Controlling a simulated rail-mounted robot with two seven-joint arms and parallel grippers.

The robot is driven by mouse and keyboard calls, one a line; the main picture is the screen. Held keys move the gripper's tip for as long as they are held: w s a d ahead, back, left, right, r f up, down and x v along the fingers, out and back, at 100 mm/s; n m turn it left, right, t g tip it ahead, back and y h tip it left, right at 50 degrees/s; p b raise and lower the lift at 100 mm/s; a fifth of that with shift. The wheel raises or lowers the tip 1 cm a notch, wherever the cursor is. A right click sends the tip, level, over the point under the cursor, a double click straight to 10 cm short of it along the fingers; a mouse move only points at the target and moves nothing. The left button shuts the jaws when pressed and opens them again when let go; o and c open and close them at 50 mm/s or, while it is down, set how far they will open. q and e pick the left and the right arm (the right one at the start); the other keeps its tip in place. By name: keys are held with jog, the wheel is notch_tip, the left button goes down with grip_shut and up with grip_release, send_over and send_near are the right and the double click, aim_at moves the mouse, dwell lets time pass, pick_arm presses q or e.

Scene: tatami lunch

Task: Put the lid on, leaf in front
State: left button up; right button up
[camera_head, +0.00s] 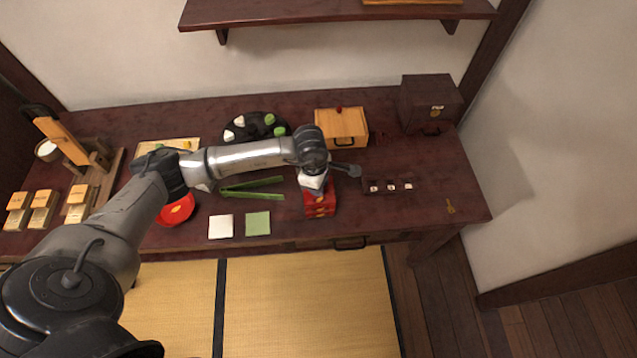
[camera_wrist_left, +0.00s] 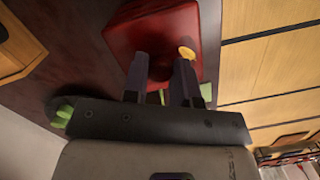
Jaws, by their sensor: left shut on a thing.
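My left gripper (camera_head: 316,186) is over the stack of red boxes (camera_head: 320,207) near the table's front edge. In the left wrist view its fingers (camera_wrist_left: 163,72) are shut on the knob of a square red lid (camera_wrist_left: 150,35). A gold leaf mark (camera_wrist_left: 187,52) lies on the lid beside one finger, on the side toward the tatami, the front. The lid is at the stack's top; I cannot tell whether it rests there or hangs just above. The gripper hides much of the stack's top in the head view. My right gripper is not in view.
A red dish (camera_head: 176,210) with a gold mark, white (camera_head: 221,226) and green (camera_head: 258,223) squares and green strips (camera_head: 252,188) lie to the left. A dark tray (camera_head: 388,186) with small pieces stands right. A wooden box (camera_head: 342,127) and dark cabinet (camera_head: 431,103) stand behind.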

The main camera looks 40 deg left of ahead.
pick_arm(q)
jog(key=shift+f, duration=0.1)
jog(key=o, duration=1)
jog(key=shift+s+a+r+p, duration=0.1)
jog(key=shift+a+r+p, duration=0.15)
jog(key=shift+r, duration=2.05)
jog(key=shift+s+a+r+p, duration=0.15)
jog(key=shift+a+r+p, duration=0.15)
jog(key=shift+r, duration=2)
jog(key=shift+s+a+r+p, duration=0.1)
jog(key=shift+a+r+p, duration=0.15)
jog(key=shift+r, duration=2.05)
jog(key=shift+w, duration=0.1)
